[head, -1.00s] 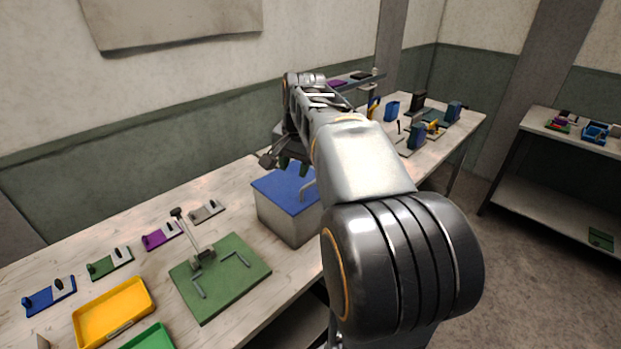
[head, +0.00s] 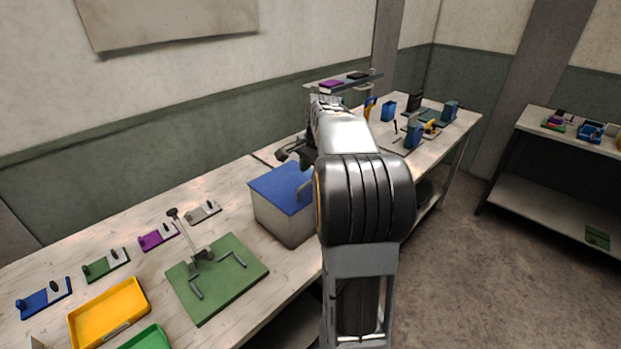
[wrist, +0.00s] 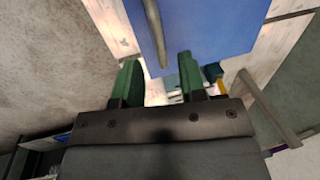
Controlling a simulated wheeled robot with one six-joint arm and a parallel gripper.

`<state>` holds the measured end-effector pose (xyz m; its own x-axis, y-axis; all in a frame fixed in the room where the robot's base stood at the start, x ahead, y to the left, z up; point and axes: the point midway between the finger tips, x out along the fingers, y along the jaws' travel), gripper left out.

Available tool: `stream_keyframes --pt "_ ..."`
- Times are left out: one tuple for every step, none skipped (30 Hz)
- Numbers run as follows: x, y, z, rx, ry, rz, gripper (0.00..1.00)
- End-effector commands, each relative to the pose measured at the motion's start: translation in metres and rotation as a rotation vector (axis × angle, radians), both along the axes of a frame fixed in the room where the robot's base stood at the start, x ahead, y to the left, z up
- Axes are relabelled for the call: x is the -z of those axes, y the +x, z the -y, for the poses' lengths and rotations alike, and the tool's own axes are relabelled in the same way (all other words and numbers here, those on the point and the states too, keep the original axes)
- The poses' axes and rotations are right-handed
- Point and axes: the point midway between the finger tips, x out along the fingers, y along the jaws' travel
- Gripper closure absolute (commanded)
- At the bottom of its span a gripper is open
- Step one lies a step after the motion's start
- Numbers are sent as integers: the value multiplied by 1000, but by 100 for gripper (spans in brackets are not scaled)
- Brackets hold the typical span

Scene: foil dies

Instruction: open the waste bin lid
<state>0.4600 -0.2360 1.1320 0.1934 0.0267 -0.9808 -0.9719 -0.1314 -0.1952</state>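The waste bin (head: 283,222) is a pale box on the bench with a flat blue lid (head: 275,188). The lid lies closed on it, and a grey bar handle (head: 304,190) shows at its right part, partly hidden by my arm. In the wrist view the blue lid (wrist: 210,35) fills the top, with the handle (wrist: 154,30) running down between the lines of my two green fingers. My gripper (wrist: 157,62) is open, with clear space between the fingers. The handle's lower end reaches near the fingertips; I cannot tell whether they touch. In the head view my arm hides the fingertips.
Left of the bin are a green plate (head: 235,282) with an upright clamp, a yellow tray (head: 110,312) and several small coloured fixtures. Behind my arm stands a raised shelf (head: 345,80). Blue holders (head: 413,136) and tools stand on the bench's far right part.

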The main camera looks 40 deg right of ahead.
Motion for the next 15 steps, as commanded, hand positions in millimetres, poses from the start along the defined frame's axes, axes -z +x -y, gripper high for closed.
stream_keyframes --pt "7 1 -1 0 2 -2 62" --pt "11 2 -1 0 2 -2 62" --pt "15 3 -1 0 2 -2 62" --pt "18 3 -1 0 2 -2 62" --pt "21 4 -1 0 2 -2 62" --pt "24 5 -1 -1 0 0 62" --pt "25 5 -1 -1 0 0 62" --pt "27 5 -1 -1 0 0 62" --pt "29 6 -1 -1 1 -1 62" --pt "30 6 -1 -1 1 -1 62" --pt "31 6 -1 -1 0 0 62" --pt "32 6 -1 -1 0 0 62" --pt "32 6 -1 -1 0 0 62" --pt "33 6 -1 -1 0 0 62" --pt "33 6 -1 -1 0 0 62"
